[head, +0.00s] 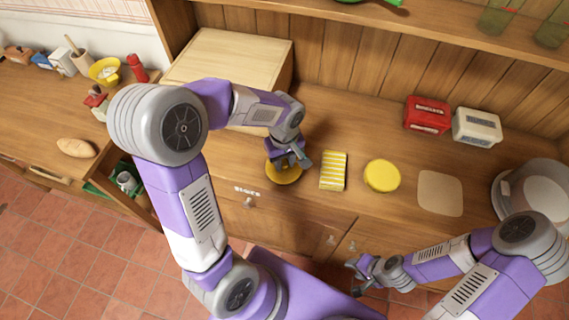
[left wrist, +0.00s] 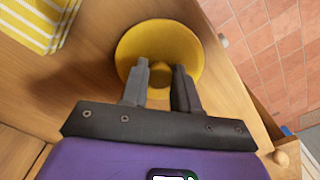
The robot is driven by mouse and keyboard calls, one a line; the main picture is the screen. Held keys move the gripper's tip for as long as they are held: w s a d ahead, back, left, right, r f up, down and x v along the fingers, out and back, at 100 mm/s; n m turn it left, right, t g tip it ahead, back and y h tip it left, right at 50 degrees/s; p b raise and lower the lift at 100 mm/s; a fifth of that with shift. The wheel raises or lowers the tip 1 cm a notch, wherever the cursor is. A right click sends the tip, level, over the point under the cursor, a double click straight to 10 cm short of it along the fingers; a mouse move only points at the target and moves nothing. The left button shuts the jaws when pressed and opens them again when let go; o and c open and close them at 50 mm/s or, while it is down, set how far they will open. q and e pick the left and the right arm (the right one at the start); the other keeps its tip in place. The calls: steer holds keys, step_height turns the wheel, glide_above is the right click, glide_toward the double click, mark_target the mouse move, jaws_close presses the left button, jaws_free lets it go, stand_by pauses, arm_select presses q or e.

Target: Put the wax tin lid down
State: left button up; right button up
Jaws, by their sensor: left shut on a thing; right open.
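The wax tin lid appears to be the yellow round piece (head: 284,175) at the front of the wooden counter, below my left gripper (head: 292,160). In the left wrist view the lid (left wrist: 190,45) is a yellow disc with a small knob in its middle. The left gripper's fingers (left wrist: 160,78) are shut on this knob. The lid is at or just above the counter; I cannot tell whether it touches. A round yellow tin (head: 382,176) stands further right on the counter. My right gripper (head: 356,272) is open and empty, in front of the counter.
A yellow-striped cloth (head: 333,170) lies between the lid and the tin. A pale square mat (head: 440,193) is right of the tin. Red (head: 427,114) and cream (head: 477,127) boxes stand behind. A wooden box (head: 230,62) stands back left. The counter's front edge is close to the lid.

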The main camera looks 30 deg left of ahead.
mark_target(284, 163)
arm_select(q)
steer(key=shift+f, duration=0.55)
steer(key=shift+f, duration=0.25)
steer(key=o, duration=1)
steer(key=shift+r, duration=0.1)
steer(key=shift+o, duration=0.2)
steer(key=shift+r, duration=0.15)
steer(key=shift+r, duration=0.35)
step_height(284, 163, up, 11)
steer(key=p, duration=0.3)
steer(key=shift+r, duration=0.2)
